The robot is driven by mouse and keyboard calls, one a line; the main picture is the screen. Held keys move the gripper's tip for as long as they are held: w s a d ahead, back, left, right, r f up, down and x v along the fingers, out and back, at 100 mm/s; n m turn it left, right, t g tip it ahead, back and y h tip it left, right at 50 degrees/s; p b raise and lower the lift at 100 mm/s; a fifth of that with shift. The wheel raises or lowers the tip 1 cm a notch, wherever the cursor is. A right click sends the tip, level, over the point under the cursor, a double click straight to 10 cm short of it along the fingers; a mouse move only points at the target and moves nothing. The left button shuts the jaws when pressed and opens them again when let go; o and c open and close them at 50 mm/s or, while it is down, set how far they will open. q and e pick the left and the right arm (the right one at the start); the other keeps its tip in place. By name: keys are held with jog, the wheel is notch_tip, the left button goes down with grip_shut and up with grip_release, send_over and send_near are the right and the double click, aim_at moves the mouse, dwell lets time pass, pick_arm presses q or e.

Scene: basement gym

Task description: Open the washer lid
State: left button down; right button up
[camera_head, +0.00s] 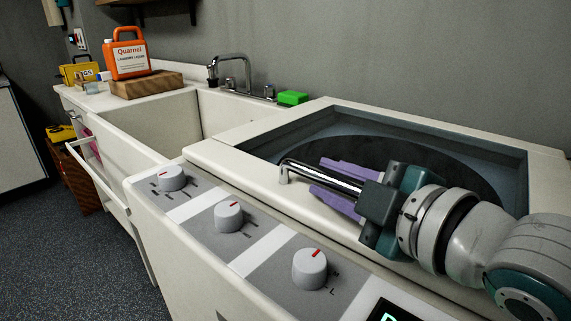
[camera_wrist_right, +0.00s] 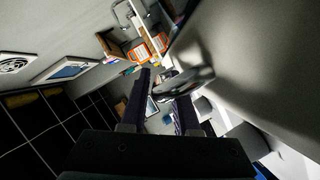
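The washer (camera_head: 221,154) fills the right of the head view. Its lid (camera_head: 375,140), a dark rounded panel in a blue-grey frame, lies flat in the white top and looks closed. A shiny metal bar handle (camera_head: 302,170) runs along the lid's front side; it also shows in the wrist view (camera_wrist_right: 190,82). My right gripper (camera_head: 318,176) reaches in from the right, low over the front of the lid. Its two purple fingers are apart, one on each side of the handle, with visible gaps; the wrist view shows the fingers (camera_wrist_right: 163,90) too. My left gripper is out of view.
Grey knobs (camera_head: 310,268) stand up from the washer's front panel, close below my right gripper. A sink (camera_head: 155,130) with a tap (camera_head: 235,70) adjoins at left. An orange detergent jug (camera_head: 126,60) stands on a wooden block. A green sponge (camera_head: 292,98) lies behind.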

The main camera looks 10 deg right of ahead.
jog(key=shift+c, duration=0.3)
grip_shut()
dwell(1.0)
